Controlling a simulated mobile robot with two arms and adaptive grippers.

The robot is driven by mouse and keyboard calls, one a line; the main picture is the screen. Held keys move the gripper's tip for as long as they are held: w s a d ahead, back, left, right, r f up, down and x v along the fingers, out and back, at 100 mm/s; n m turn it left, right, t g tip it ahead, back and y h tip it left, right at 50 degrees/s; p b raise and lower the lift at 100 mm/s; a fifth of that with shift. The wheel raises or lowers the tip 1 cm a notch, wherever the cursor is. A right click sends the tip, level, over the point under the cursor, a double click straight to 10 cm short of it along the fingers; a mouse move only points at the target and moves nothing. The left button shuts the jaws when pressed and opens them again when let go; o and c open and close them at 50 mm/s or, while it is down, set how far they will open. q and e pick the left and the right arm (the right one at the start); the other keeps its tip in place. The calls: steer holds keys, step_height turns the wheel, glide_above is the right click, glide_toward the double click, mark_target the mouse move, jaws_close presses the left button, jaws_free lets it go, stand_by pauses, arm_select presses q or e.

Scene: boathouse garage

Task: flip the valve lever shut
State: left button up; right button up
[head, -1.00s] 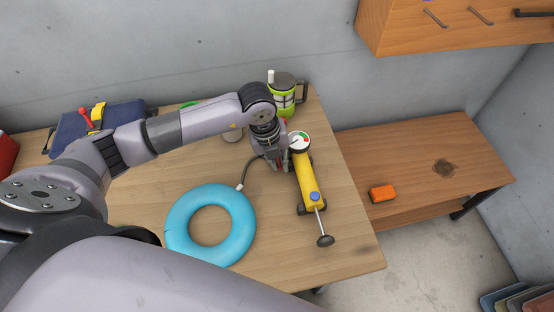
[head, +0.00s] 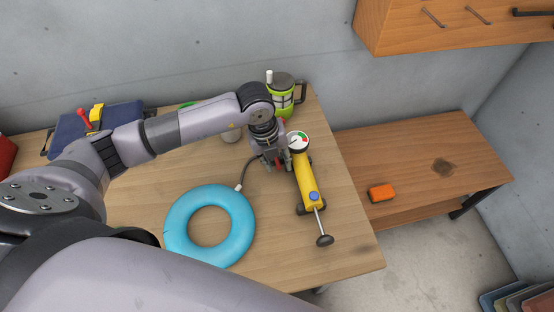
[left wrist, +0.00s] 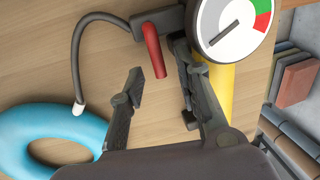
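The red valve lever (left wrist: 153,50) shows in the left wrist view, pointing down in the picture from a dark valve fitting beside the round gauge (left wrist: 232,20). My left gripper (left wrist: 162,101) is open and empty. Its two fingers are apart, with the lever's tip beyond the gap between them. In the head view my left gripper (head: 274,165) points down just left of the yellow hand pump (head: 308,178) and its gauge (head: 298,141). The arm and gripper partly hide the valve there. A dark hose (head: 245,172) runs to the blue ring float (head: 178,222). My right gripper is not in view.
A green lantern-like canister (head: 283,98) stands behind the gripper, close to the wall. A blue case (head: 72,136) lies at the back left of the wooden table (head: 270,255). A lower bench (head: 415,150) with an orange block (head: 382,193) stands to the right.

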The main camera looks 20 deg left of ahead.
arm_select(q)
step_height(320, 180, up, 12)
steer(key=s+a, duration=0.1)
steer(key=a, duration=0.1)
steer(key=shift+s+f, duration=0.15)
steer(key=shift+s, duration=0.05)
steer(key=shift+d, duration=0.1)
stand_by(0.3)
